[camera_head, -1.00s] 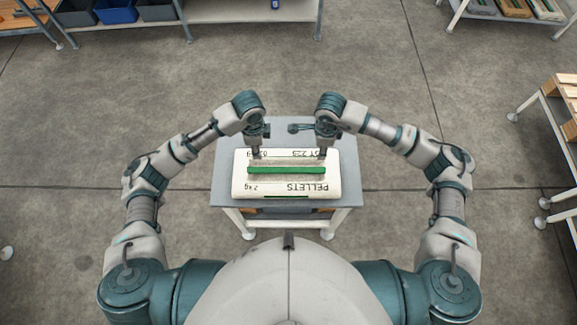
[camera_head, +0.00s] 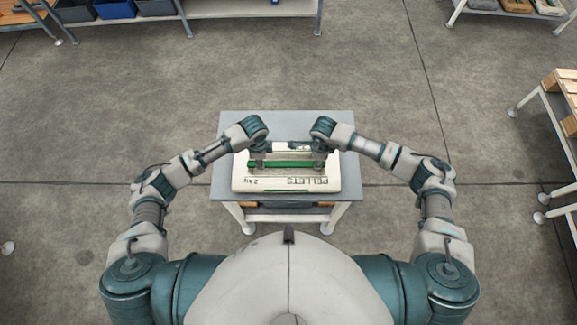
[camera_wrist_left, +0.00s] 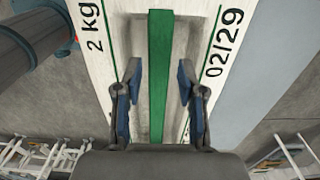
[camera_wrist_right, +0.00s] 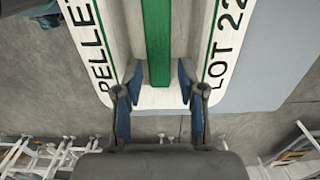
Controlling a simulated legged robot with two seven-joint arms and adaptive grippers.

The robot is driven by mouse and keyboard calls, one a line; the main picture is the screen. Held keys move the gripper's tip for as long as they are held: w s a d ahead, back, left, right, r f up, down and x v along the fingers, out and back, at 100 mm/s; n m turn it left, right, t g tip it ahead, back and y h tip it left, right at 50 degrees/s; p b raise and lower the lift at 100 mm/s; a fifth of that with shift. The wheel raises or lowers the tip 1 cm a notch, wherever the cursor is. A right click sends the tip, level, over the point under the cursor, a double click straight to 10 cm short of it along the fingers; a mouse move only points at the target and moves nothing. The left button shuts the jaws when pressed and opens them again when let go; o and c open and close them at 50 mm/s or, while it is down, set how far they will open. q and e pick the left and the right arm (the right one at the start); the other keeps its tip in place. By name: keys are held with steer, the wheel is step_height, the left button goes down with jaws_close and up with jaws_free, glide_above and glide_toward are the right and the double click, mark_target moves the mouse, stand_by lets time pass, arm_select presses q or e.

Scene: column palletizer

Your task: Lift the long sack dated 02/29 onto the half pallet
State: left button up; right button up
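The long white sack (camera_head: 285,185) lies flat on a small grey-topped table (camera_head: 290,118) in front of me. It reads PELLETS and 2 kg, with a green strip along its middle. The left wrist view shows 02/29 printed on the sack (camera_wrist_left: 215,85); the right wrist view shows LOT 22, cut off, on it (camera_wrist_right: 215,75). My left gripper (camera_wrist_left: 158,85) is open, fingers on either side of the green strip. My right gripper (camera_wrist_right: 158,85) is open the same way near the other end. I cannot tell whether the fingertips touch the sack. No half pallet is clearly identifiable.
A rack with wooden slats (camera_head: 562,85) stands at the right edge. A shelf with dark and blue bins (camera_head: 115,9) is at the top left. Another shelf with sacks (camera_head: 510,8) is at the top right. The floor around the table is clear.

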mark_target(313, 162)
arm_select(q)
steer(key=f, duration=0.1)
steer(key=a+f, duration=0.1)
steer(key=f, duration=0.1)
steer(key=shift+f, duration=0.25)
arm_select(e)
steer(key=f, duration=0.1)
steer(key=a+f, duration=0.1)
steer(key=f, duration=0.1)
steer(key=shift+f, duration=0.2)
arm_select(q)
steer(key=shift+a+f, duration=0.25)
steer(key=shift+f, duration=0.15)
arm_select(e)
steer(key=shift+a+f, duration=0.25)
steer(key=shift+f, duration=0.05)
arm_select(q)
steer(key=shift+d, duration=0.3)
arm_select(e)
steer(key=shift+d, duration=0.3)
arm_select(q)
steer(key=shift+d+r, duration=0.1)
steer(key=shift+d, duration=0.2)
jaws_close()
arm_select(e)
steer(key=shift+d, duration=0.3)
jaws_close()
